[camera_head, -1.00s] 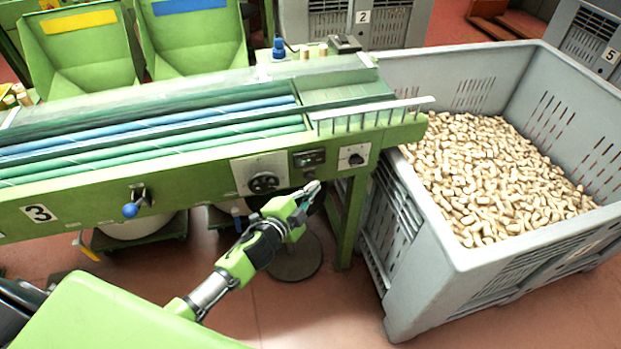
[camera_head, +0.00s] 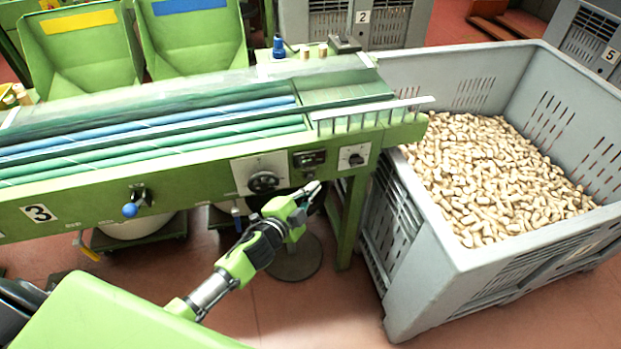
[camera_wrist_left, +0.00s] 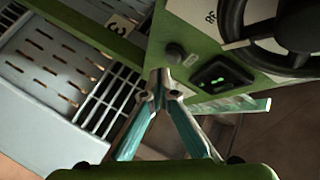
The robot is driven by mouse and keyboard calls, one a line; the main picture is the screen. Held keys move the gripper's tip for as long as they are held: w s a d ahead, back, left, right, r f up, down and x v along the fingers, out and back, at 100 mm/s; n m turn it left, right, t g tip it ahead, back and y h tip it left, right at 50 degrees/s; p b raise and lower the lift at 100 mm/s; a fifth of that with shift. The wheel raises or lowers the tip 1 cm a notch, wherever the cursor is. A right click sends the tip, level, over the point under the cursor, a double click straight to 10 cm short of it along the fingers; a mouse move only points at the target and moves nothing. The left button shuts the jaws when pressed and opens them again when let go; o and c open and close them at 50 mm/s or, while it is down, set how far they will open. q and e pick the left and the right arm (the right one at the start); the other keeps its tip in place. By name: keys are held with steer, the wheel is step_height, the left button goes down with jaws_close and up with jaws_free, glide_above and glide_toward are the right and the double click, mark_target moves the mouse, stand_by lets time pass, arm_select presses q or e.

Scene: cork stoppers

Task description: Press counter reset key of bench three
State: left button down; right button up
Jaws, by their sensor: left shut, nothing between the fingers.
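In the left wrist view the counter (camera_wrist_left: 214,78) has a lit green display. I cannot make out its reset key for certain. My left gripper (camera_head: 315,187) is shut and empty, just below the counter in the head view. In the wrist view its fingertips (camera_wrist_left: 162,77) meet left of the counter, below a dark round knob (camera_wrist_left: 173,53). No contact can be made out. My right gripper is out of view.
A large grey crate (camera_head: 412,262) full of corks stands right of the bench. A blue-ended lever (camera_head: 130,209) sticks out at the panel's left. A bench leg (camera_head: 352,222) stands below the panel's right end. Open floor lies in front.

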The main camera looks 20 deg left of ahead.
arm_select(q)
steer(key=shift+w, duration=0.1)
steer(key=shift+w+a, duration=0.25)
steer(key=shift+w+a, duration=0.25)
steer(key=shift+w, duration=0.1)
stand_by(1.1)
steer(key=shift+s, duration=0.1)
steer(key=shift+s+d, duration=0.5)
steer(key=shift+s, duration=0.1)
steer(key=shift+s+d+p, duration=0.2)
steer(key=shift+s+d, duration=0.5)
steer(key=shift+s, duration=0.35)
steer(key=shift+s+d+p, duration=0.15)
steer(key=shift+s+d, duration=0.55)
steer(key=shift+s, duration=0.35)
